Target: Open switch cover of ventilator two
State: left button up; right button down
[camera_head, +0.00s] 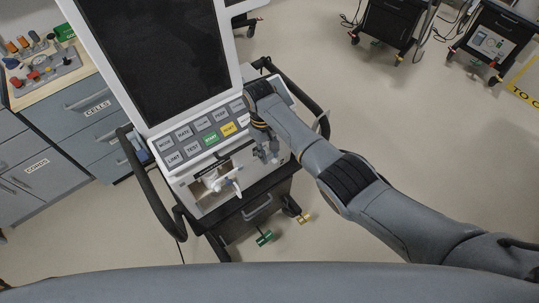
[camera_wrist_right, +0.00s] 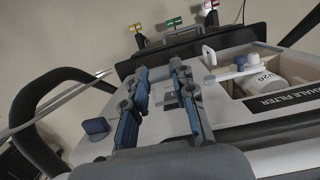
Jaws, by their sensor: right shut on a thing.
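A ventilator with a large black screen (camera_head: 160,55) and a panel of labelled buttons (camera_head: 205,130) stands in front of me. My right gripper (camera_head: 268,150) is at the right part of its front, below the button panel. In the right wrist view the two blue-padded fingers of my right gripper (camera_wrist_right: 160,75) straddle a small greyish part on the pale housing, which looks like the switch cover (camera_wrist_right: 168,98). The gripper is shut on it, and the fingers hide much of it. I cannot tell how far the cover is raised. My left gripper is not in view.
A filter recess (camera_wrist_right: 270,80) with a white filter lies beside the gripper. A blue knob (camera_wrist_right: 96,127) is on the other side. Black side handles (camera_head: 150,190) flank the ventilator. A counter with drawers (camera_head: 90,105) stands left.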

dwell(0.5)
jog(key=c, duration=1.1)
grip_release()
jog(key=r, duration=0.4)
jog(key=w+a+r, duration=0.1)
jog(key=r, duration=0.2)
jog(key=w+r, duration=0.1)
jog(key=r, duration=0.3)
jog(key=shift+a+r, duration=0.2)
jog(key=shift+r, duration=0.15)
